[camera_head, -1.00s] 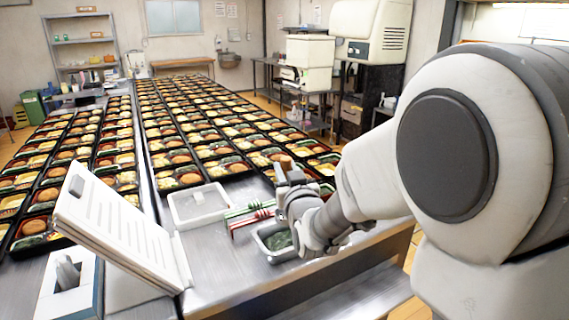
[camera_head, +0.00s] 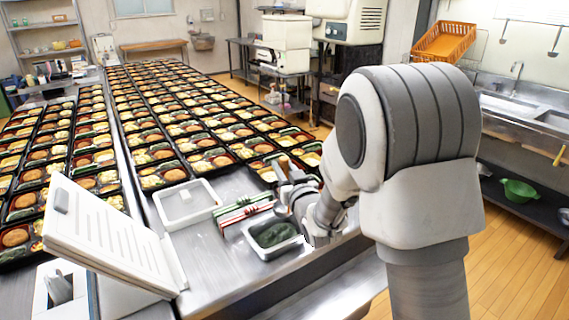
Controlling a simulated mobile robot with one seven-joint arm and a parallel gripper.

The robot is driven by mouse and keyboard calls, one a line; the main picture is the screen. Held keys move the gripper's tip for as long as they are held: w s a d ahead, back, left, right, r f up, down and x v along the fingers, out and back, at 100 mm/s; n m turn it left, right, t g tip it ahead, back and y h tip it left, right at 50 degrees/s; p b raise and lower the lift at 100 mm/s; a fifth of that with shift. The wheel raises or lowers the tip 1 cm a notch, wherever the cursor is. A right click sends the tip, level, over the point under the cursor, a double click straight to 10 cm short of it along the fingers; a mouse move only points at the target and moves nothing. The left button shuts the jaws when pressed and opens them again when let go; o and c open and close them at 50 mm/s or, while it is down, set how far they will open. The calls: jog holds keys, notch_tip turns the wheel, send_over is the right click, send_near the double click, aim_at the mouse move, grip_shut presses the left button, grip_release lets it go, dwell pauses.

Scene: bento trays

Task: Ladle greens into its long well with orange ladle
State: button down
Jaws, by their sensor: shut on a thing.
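A metal pan (camera_head: 252,243) of dark chopped greens (camera_head: 274,234) stands near the counter's right edge. My gripper (camera_head: 287,192) is just behind and above the pan's far right side. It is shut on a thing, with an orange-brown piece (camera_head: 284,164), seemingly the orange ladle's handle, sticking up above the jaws. The ladle's bowl is hidden by my wrist and gripper. Bento trays with dark rims (camera_head: 206,168) stand in long rows behind. At this size I cannot tell which long well holds what.
Red, green and white utensils (camera_head: 243,210) lie left of the pan. A white shallow tray (camera_head: 187,205) sits farther left. A tilted white panel (camera_head: 108,238) stands at front left. Bare steel counter (camera_head: 215,270) shows in front of the pan.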

notch_tip(320, 180, down, 9)
jog(key=b, duration=0.8)
jog(key=shift+r, duration=0.2)
dwell(0.8)
jog(key=shift+r+p, duration=1.55)
jog(key=shift+r, duration=2.95)
